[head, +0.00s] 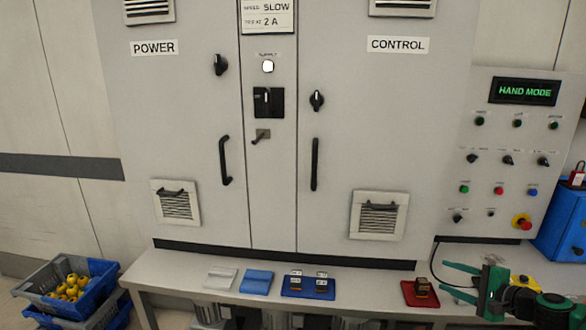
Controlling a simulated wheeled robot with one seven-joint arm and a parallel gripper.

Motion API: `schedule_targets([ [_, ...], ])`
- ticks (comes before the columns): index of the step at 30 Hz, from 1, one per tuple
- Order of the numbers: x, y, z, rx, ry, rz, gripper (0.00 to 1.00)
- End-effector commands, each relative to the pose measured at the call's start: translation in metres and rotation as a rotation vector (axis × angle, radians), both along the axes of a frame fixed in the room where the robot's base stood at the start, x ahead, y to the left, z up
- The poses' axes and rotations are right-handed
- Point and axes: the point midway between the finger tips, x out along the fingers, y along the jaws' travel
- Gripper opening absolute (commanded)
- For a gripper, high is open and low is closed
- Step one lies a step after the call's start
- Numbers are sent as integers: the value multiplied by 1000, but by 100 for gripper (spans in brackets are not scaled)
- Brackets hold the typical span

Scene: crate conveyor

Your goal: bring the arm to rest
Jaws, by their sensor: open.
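My gripper (444,277) shows at the lower right, with green jaws spread apart and pointing left. Nothing shows between the fingers. My arm reaches in from the bottom right corner. The fingertips appear just right of a small red tray (409,300) that carries a dark brown block (422,286). I cannot tell how high the gripper is above the bench (190,268).
On the bench lie a blue tray (287,293) with small dark parts, a blue pad (257,280) and a grey pad (221,278). Crates (103,277) with yellow pieces stand at left. Behind are a grey cabinet (270,200) and a "HAND MODE" panel (525,91).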

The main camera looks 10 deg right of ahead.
Motion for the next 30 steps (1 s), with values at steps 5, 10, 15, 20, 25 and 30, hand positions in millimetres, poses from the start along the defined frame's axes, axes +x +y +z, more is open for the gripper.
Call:
schedule_targets([
  [5, -18, 52, -8, -205, 148, 249, 45],
  [10, -47, 80, -10, -379, 284, 448, 45],
  [15, -81, 93, -1, -540, 416, 606, 45],
  [20, -115, 99, 18, -670, 529, 721, 45],
  [25, -152, 100, 46, -785, 638, 805, 45],
  [30, -191, 103, 78, -867, 727, 860, 45],
])
